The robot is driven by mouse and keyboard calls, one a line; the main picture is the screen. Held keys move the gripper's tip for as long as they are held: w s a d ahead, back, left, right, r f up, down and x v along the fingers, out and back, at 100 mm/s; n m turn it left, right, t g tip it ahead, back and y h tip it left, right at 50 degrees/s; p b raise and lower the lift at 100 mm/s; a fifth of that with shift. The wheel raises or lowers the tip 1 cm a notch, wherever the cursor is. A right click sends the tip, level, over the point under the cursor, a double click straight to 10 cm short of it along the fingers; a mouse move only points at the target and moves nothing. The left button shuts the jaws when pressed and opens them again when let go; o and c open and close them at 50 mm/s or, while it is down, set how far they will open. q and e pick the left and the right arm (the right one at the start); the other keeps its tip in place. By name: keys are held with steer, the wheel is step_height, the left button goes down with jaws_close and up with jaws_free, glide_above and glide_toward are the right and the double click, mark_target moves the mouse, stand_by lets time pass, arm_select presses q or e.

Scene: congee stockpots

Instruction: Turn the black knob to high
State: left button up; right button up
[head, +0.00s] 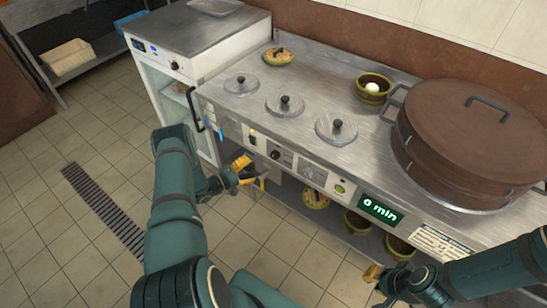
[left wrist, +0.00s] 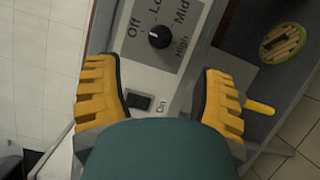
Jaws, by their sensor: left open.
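The black knob (head: 275,154) is on the front panel of the steel counter. In the left wrist view the black knob (left wrist: 160,37) sits on a grey plate marked Off, Low, Mid and High. A small light mark shows on its face, but I cannot tell surely which label it points at. My left gripper (head: 248,170) is open in front of the panel, left of the knob. In the left wrist view its yellow fingers (left wrist: 158,98) are apart and empty, with the knob beyond them, untouched. My right gripper (head: 374,284) is low at the right; its opening is unclear.
A black switch (left wrist: 138,101) marked On lies between my left fingers in the wrist view. A large brown lidded pot (head: 470,135) stands on the counter (head: 245,108) at right. A green display (head: 380,208) reads 0 min. Bowls sit on the shelf below.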

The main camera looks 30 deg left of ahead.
mark_target(273, 157)
arm_select(q)
steer(key=b+x, duration=0.1)
steer(key=x, duration=0.9)
steer(key=shift+w+r, duration=0.1)
steer(key=shift+w, duration=0.2)
steer(key=shift+c, duration=0.2)
jaws_close()
